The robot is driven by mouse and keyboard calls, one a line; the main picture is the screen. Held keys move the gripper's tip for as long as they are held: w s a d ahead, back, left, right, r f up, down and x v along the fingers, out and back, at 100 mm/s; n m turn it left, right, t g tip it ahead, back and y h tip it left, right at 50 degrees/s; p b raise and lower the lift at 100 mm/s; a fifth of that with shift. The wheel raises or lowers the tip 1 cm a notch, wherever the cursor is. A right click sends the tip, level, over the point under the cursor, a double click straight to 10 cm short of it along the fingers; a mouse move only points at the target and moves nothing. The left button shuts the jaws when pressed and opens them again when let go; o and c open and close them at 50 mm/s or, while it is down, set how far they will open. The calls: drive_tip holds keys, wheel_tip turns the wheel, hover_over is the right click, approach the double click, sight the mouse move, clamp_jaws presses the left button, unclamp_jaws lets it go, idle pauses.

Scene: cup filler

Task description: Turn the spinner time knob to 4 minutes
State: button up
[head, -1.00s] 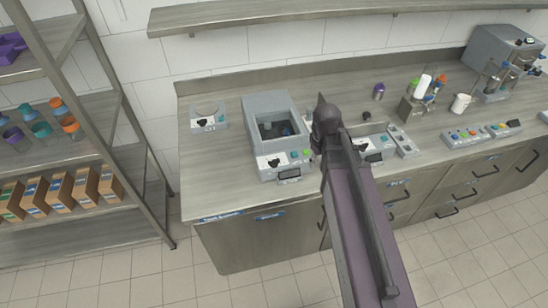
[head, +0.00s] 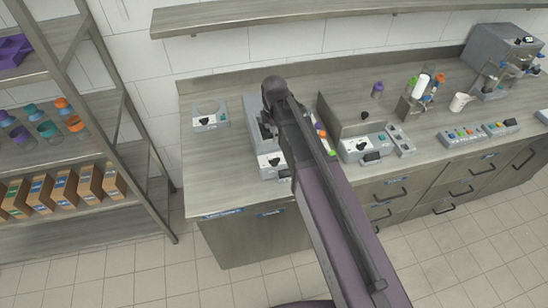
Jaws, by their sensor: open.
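The grey box-shaped machine (head: 249,111), which looks like the spinner, stands on the left half of the counter. My arm covers most of it. Part of its white front panel (head: 264,161) shows, with a black knob (head: 275,161) on it at the left of my arm. The knob is too small to read its pointer or any minute marks. My gripper does not show; only upper parts of my arm are visible, crossing in front of the machine.
A small white device (head: 209,118) with a black knob stands left.

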sight(274, 159)
drive_tip(key=shift+f, duration=0.1)
idle(0.3)
wheel_tip(274, 159, down, 14)
drive_tip(key=b, duration=1.3)
drive_tip(key=shift+r+b, duration=0.2)
drive_tip(key=shift+b, duration=0.2)
drive_tip(key=shift+c, duration=0.2)
clamp_jaws()
drive_tip(key=shift+a, duration=0.2)
drive_tip(key=shift+d, duration=0.2)
